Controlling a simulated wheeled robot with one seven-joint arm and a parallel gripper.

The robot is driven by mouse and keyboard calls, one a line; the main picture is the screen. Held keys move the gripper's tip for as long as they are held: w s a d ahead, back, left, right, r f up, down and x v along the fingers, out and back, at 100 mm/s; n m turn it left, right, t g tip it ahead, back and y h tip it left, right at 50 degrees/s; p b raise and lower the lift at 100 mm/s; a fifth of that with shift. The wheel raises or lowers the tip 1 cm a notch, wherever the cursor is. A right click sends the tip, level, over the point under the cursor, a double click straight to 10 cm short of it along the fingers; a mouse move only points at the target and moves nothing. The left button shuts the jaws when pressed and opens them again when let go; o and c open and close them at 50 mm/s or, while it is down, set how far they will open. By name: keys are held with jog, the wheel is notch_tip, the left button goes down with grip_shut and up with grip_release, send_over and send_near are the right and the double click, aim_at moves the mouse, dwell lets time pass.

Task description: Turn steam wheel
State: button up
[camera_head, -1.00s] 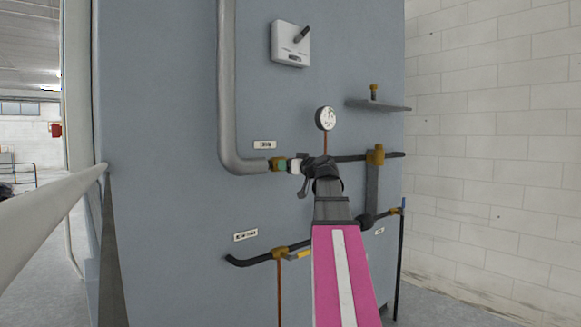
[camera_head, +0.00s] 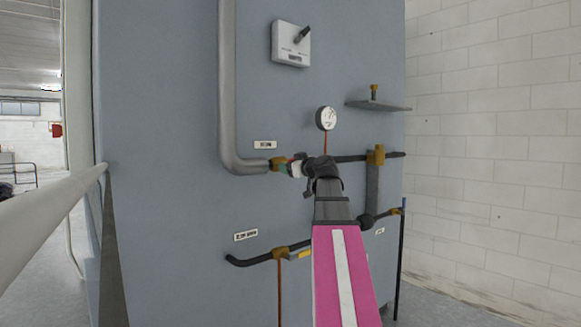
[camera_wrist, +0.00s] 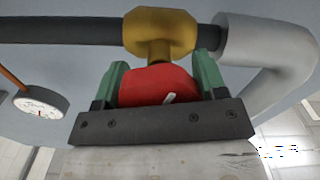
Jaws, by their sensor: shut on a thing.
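The steam wheel is a red knob (camera_wrist: 158,84) below a brass valve body (camera_wrist: 160,32) in the wrist view. My gripper (camera_wrist: 164,82) has its green fingers on either side of the red wheel and is shut on it. In the head view, my gripper (camera_head: 288,166) is at the pipe fitting next to the large grey pipe. The wheel is hidden there by my gripper and arm.
A round gauge (camera_head: 326,118) stands above and right of my gripper. A large grey pipe (camera_head: 228,90) runs down the cabinet at left. A lower black pipe (camera_head: 250,261) and a small shelf (camera_head: 378,105) also stick out. A white control box (camera_head: 291,44) is higher up.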

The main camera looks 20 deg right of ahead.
jog(key=o, duration=0.9)
jog(key=shift+o, duration=0.2)
jog(key=v, duration=1)
jog(key=shift+s, duration=0.4)
jog(key=shift+d, duration=0.15)
jog(key=w+a+f+m+g, duration=0.1)
jog(key=w+a+f+g, duration=0.2)
jog(key=f, duration=0.8)
jog(key=w+a+f+m+g+h, duration=0.15)
jog(key=a+f, duration=0.35)
jog(key=f, duration=0.6)
jog(key=w+a+f+m+g, duration=0.1)
jog(key=a+f+m+g, duration=0.2)
jog(key=f, duration=0.8)
jog(key=s+a+f+g+h, duration=0.1)
jog(key=s+a+f+g, duration=0.2)
jog(key=f, duration=0.7)
jog(key=s+a+f+m+g+h, duration=0.1)
jog(key=s+a+f+g+h, duration=0.1)
jog(key=s+f, duration=0.4)
jog(key=s+a+f+g+h, duration=0.1)
jog(key=s+a+f+g, duration=0.3)
jog(key=f, duration=1.2)
jog(key=shift+s+a+h, duration=0.35)
jog(key=shift+s+a, duration=0.45)
jog(key=shift+a, duration=0.4)
jog(key=shift+m+g, duration=0.25)
